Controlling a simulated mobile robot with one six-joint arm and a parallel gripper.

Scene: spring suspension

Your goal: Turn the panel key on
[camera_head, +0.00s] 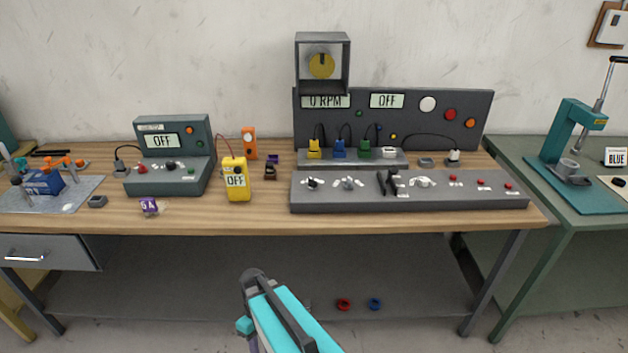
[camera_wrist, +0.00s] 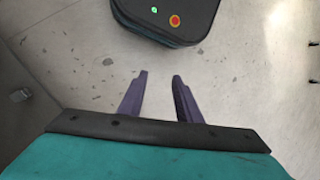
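The grey control panel (camera_head: 410,205) lies along the front right of the wooden bench. Its sloped top carries several small knobs or switches, including a dark one at the left (camera_head: 312,183), a grey one beside it (camera_head: 348,184), a tall black lever (camera_head: 388,182) and a pale one (camera_head: 423,182). Which of these is the key is too small to tell. My gripper (camera_wrist: 160,75) shows in the wrist view with its two purple fingers apart and nothing between them, above bare floor. In the head view my arm is low in front of the bench, well away from the panel.
An upright display board (camera_head: 475,105) reading "0 RPM" and "OFF" stands behind the panel. A teal press (camera_head: 568,140) stands on the right bench.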

